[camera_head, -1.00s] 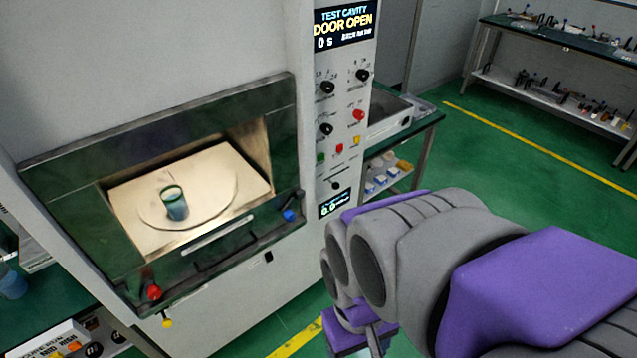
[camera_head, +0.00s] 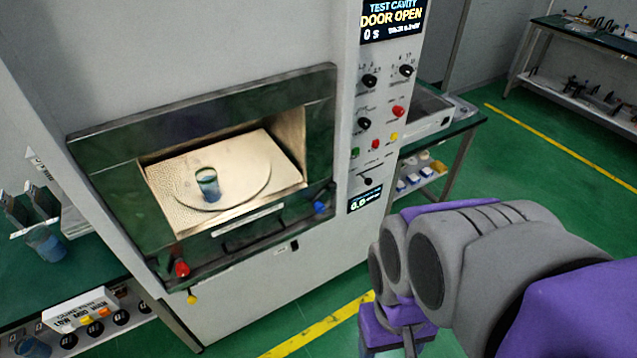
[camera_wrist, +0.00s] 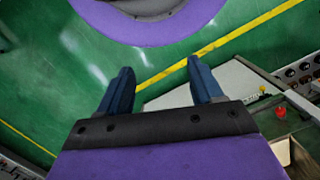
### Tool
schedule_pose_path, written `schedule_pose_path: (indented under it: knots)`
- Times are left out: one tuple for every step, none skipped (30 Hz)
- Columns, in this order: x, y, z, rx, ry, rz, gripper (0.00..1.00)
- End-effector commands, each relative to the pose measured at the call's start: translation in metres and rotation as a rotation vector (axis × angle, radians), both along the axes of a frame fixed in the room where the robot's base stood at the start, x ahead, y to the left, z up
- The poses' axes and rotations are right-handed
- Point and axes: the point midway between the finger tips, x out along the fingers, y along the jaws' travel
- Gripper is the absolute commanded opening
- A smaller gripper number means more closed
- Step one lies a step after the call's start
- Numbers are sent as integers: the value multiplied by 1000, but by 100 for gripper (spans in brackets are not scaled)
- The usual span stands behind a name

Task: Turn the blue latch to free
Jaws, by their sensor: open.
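The blue latch (camera_head: 320,207) is a small knob at the right end of the lower edge of the microwave cavity's frame (camera_head: 102,190) in the head view. A red knob (camera_head: 182,269) sits at the left end of that edge. In the wrist view my gripper (camera_wrist: 162,85) has its two dark blue fingers apart with nothing between them. It points down toward the green floor, away from the blue latch. In the head view my arm is at the lower right, right of the cabinet, and the fingertips are not clear. The wrist view does not show the blue latch.
A beaker (camera_head: 208,184) stands on the round plate inside the open cavity. The control panel (camera_head: 374,140) is right of it, with its display reading DOOR OPEN. A yellow knob (camera_head: 192,298) hangs below the red one. A side bench (camera_head: 455,140) stands behind. Open floor lies right of the cabinet.

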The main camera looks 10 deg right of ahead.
Motion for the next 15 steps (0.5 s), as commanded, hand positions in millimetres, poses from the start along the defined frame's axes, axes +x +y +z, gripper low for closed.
schedule_pose_path:
  knots:
    - [0,0,0,0,0,0,66]
    - [1,0,0,-1,-1,1,66]
    - [3,-1,-1,-3,-2,2,66]
    - [6,-2,-3,-4,-5,5,66]
    - [10,-4,-5,-7,-8,9,66]
    - [17,-7,-8,-13,-18,17,66]
    - [25,-10,-11,-17,-30,25,66]
    - [34,-13,-15,-22,-43,35,66]
    - [47,-18,-21,-28,-60,49,66]
    - [58,-22,-26,-32,-77,61,66]
    - [69,-26,-31,-38,-93,75,66]
    - [85,-31,-39,-41,-121,95,66]
    - [97,-35,-45,-41,-137,111,66]
    - [109,-38,-51,-43,-160,126,66]
    - [124,-42,-59,-42,-185,147,66]
